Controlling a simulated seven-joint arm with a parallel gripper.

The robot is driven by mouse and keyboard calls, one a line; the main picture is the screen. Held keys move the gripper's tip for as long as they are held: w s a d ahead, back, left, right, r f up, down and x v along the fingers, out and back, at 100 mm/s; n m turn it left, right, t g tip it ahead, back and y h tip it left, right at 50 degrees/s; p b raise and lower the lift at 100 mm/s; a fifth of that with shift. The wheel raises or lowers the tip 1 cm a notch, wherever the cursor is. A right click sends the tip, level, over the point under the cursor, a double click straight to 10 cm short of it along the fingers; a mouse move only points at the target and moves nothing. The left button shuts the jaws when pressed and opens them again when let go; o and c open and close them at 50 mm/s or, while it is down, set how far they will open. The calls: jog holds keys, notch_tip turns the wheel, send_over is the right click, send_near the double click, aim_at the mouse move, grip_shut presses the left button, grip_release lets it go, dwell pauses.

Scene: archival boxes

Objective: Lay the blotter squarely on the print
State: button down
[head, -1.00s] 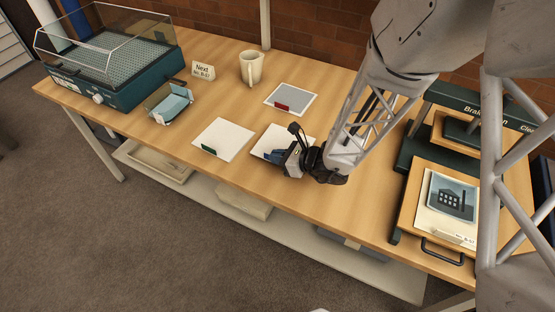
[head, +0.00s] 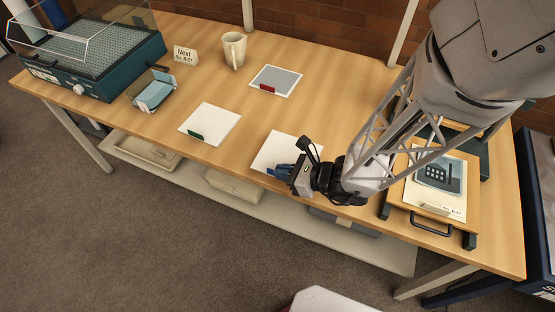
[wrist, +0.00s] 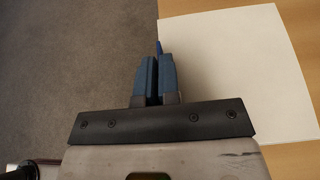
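The blotter looks to be the plain white sheet (head: 286,149) near the table's front edge; it fills the right of the wrist view (wrist: 230,75). My gripper (head: 282,170) is at its front edge. In the wrist view my gripper's blue fingers (wrist: 157,78) are close together, with a small blue tab (wrist: 158,47) at their tips; they appear shut on this tab of the blotter. Whether the sheet is raised off the table is unclear. The print (head: 438,177), with a dark building picture and a "No. B-57" label, lies on a wooden board (head: 471,203) at the right.
A white sheet with a green tab (head: 210,122) and a grey sheet with a red tab (head: 277,80) lie to the left. A mug (head: 233,50), a "Next" card (head: 186,55), a small tray (head: 154,91) and a teal box (head: 90,60) stand farther left. My forearm partly covers the press.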

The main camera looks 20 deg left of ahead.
aim_at(281, 144)
jog(key=shift+s+d+r, duration=0.1)
jog(key=shift+s+d, duration=0.55)
dwell(0.6)
jog(key=w+a, duration=0.2)
jog(key=w, duration=0.2)
jog(key=w+a+r+m+t, duration=0.1)
jog(key=w+a, duration=0.1)
jog(key=w, duration=0.1)
jog(key=w+a+m+t, duration=0.1)
jog(key=w+a, duration=0.1)
jog(key=w, duration=0.2)
jog(key=shift+w+a+r, duration=0.15)
jog(key=shift+w+r, duration=0.05)
jog(key=shift+w, duration=0.15)
jog(key=w+a+r+m+t+h, duration=0.4)
jog(key=w+a+r+m+t, duration=0.4)
jog(key=w+a+r, duration=0.8)
jog(key=shift+w+a+r+h, duration=0.3)
jog(key=shift+w+r, duration=1.05)
jog(key=shift+w, duration=1.05)
dwell(1.3)
